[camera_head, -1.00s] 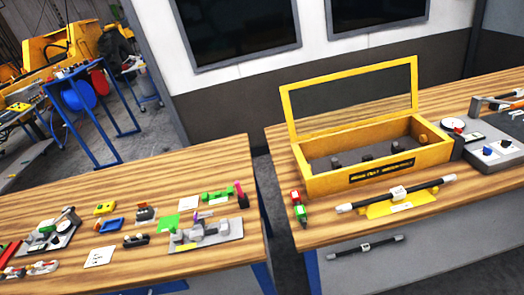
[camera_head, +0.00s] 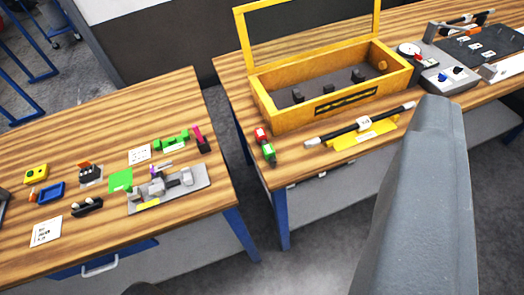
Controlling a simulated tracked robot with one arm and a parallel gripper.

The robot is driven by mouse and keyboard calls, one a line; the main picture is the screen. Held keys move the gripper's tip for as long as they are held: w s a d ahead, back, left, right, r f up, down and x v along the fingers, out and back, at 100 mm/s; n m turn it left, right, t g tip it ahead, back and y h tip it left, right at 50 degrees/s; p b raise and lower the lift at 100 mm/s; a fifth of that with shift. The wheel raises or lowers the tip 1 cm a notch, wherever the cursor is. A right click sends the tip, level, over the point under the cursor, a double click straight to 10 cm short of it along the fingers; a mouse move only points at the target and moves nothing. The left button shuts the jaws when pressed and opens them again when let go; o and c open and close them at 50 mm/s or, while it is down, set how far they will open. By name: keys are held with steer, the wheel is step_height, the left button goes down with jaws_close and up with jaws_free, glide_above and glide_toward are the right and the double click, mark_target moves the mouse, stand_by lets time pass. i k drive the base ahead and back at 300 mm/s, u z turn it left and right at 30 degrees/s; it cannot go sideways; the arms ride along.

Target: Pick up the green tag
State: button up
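A flat green square (camera_head: 120,181) lies on the left wooden table, touching or close to the grey fixture plate (camera_head: 140,206). A small green block (camera_head: 268,152) lies just in front of a red one (camera_head: 261,135) on the right table, left of the yellow box. I cannot tell for sure which green piece is the tag. A large grey part of my own arm stands at the right of the view. My gripper's fingers do not show.
The yellow open-lidded box (camera_head: 294,119) stands on the right table, with a black bar (camera_head: 345,130) on a yellow holder before it. A gap separates the tables. Green blocks (camera_head: 171,140), a blue tray (camera_head: 50,192) and white cards (camera_head: 46,231) lie on the left table.

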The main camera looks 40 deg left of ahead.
mark_target(267, 150)
steer(key=i, duration=1)
